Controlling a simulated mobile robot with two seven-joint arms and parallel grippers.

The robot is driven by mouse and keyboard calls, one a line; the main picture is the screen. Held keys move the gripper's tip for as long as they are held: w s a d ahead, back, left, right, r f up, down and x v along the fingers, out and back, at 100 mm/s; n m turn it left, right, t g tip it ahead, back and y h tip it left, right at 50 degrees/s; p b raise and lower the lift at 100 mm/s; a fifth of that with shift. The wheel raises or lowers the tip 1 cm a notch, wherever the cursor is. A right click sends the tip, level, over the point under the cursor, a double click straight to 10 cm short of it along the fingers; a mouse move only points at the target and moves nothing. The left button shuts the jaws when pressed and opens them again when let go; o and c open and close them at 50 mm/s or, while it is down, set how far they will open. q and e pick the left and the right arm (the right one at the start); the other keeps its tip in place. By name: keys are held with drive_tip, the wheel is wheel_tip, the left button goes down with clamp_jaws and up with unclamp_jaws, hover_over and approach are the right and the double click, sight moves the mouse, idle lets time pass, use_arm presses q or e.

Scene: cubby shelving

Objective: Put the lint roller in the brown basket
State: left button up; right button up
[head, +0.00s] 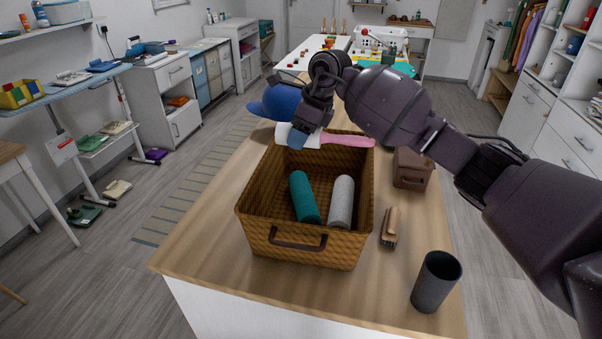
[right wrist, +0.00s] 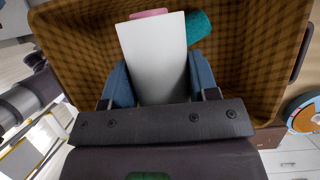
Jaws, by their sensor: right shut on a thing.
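The lint roller has a white roll (head: 282,133) and a pink handle (head: 348,140). My right gripper (head: 298,138) is shut on its white roll and holds it level over the far part of the brown basket (head: 256,212). In the right wrist view the white roll (right wrist: 155,60) lies between the blue fingertips (right wrist: 158,85), with the woven basket wall (right wrist: 85,40) beyond. The basket stands on the wooden table and holds a teal roll (head: 304,197) and a grey roll (head: 341,200) side by side. My left gripper is not in view.
A blue cap (head: 281,102) lies behind the basket. A brown box (head: 411,170), a wooden brush (head: 391,226) and a dark cup (head: 436,281) stand to its right. The table is bare left of the basket.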

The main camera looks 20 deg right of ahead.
wheel_tip(320, 180, down, 11)
drive_tip(key=shift+r, duration=0.15)
idle(0.4)
drive_tip(key=shift+f, duration=0.5)
drive_tip(key=shift+f+b, duration=0.2)
drive_tip(key=shift+b, duration=0.15)
drive_tip(key=o, duration=1)
